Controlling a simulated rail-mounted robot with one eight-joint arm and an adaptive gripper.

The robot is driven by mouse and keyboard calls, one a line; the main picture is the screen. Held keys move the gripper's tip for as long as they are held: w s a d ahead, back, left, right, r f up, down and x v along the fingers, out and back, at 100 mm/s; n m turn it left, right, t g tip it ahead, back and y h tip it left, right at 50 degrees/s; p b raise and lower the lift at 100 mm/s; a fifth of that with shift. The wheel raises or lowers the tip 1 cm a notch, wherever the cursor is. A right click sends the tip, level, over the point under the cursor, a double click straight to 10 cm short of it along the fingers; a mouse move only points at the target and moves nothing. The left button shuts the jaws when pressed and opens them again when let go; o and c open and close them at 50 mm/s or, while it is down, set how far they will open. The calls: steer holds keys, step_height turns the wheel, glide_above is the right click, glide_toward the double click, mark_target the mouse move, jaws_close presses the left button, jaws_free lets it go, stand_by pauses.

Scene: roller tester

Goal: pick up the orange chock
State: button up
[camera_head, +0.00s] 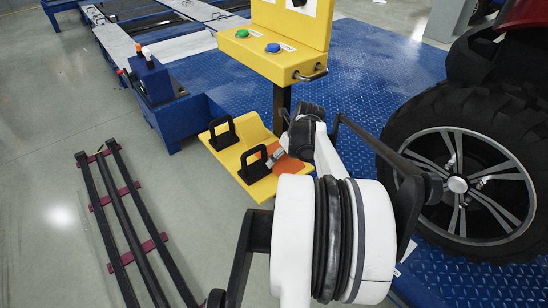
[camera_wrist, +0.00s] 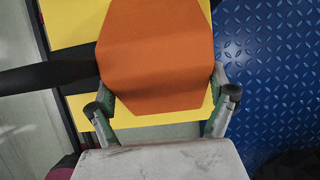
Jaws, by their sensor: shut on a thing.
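The orange chock (camera_wrist: 155,55) fills the upper middle of the wrist view, a broad orange block with angled lower corners. My gripper (camera_wrist: 163,103) has a finger at each side of its lower part and is shut on it. In the head view, part of the orange chock (camera_head: 291,166) shows beside my gripper (camera_head: 277,157), over the yellow stand (camera_head: 262,190). My arm hides much of it there. I cannot tell whether it is touching the stand.
Two black handles (camera_head: 224,133) rise from the yellow stand. A yellow control box (camera_head: 270,55) with green and blue buttons stands behind. A large black tyre (camera_head: 465,180) is at right on blue diamond plate. A black rail frame (camera_head: 128,220) lies on the grey floor at left.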

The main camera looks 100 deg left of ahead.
mark_target(253, 152)
step_height(253, 152, up, 5)
steer(key=shift+f+p, duration=0.1)
steer(key=shift+p, duration=0.9)
steer(key=s+d+r, duration=0.2)
steer(key=s, duration=0.1)
steer(key=s+d+r+p, duration=0.1)
steer(key=s+d+r, duration=0.1)
steer(key=s+d, duration=0.1)
steer(key=s+d+r+p, duration=0.1)
steer(key=s+d+r, duration=0.1)
steer(key=s, duration=0.1)
steer(key=shift+d+r, duration=0.1)
steer(key=shift+d, duration=0.1)
